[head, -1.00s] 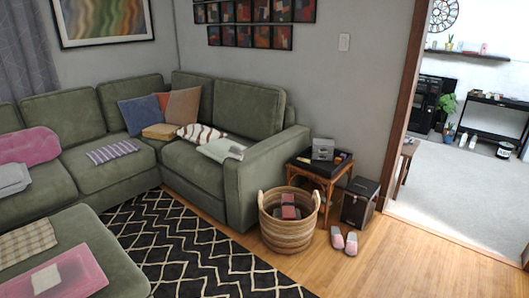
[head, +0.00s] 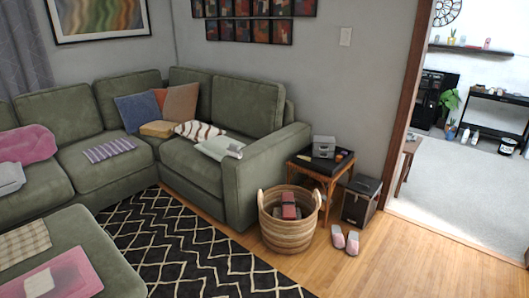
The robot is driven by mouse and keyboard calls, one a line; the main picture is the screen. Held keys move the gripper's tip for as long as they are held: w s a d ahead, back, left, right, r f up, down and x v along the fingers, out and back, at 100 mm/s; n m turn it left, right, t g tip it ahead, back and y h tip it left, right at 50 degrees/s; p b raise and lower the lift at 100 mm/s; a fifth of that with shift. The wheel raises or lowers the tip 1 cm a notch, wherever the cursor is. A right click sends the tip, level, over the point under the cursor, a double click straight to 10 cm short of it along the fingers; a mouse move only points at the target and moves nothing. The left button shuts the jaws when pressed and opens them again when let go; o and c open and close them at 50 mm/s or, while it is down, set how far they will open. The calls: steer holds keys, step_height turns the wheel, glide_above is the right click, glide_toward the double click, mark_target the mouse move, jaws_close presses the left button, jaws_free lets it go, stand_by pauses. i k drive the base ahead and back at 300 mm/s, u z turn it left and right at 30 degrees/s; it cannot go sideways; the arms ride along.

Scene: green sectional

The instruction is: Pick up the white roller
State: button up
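I cannot pick out a white roller for certain. A small side table (head: 326,183) stands at the right end of the green sofa. On its dark tray are a grey box (head: 323,147) and small items (head: 341,157) too small to tell apart. A whitish folded cloth or paper (head: 219,147) lies on the sofa seat near the right armrest. My gripper is not in view.
A wicker basket (head: 287,236) with reddish items stands before the side table. A dark box (head: 361,200) and pink slippers (head: 345,239) are on the wood floor. A patterned rug (head: 185,255) lies left. The floor at lower right is clear, towards a doorway.

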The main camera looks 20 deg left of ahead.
mark_target(234, 150)
steer(key=z, duration=0.2)
steer(key=k, duration=0.45)
steer(key=z, duration=0.7)
steer(key=k, duration=0.55)
steer(key=z, duration=0.75)
steer(key=k, duration=0.45)
steer(key=u, duration=0.1)
steer(key=i, duration=0.7)
steer(key=u, duration=0.75)
steer(key=i, duration=0.65)
steer(key=u, duration=0.7)
steer(key=i, duration=0.7)
steer(key=u, duration=0.2)
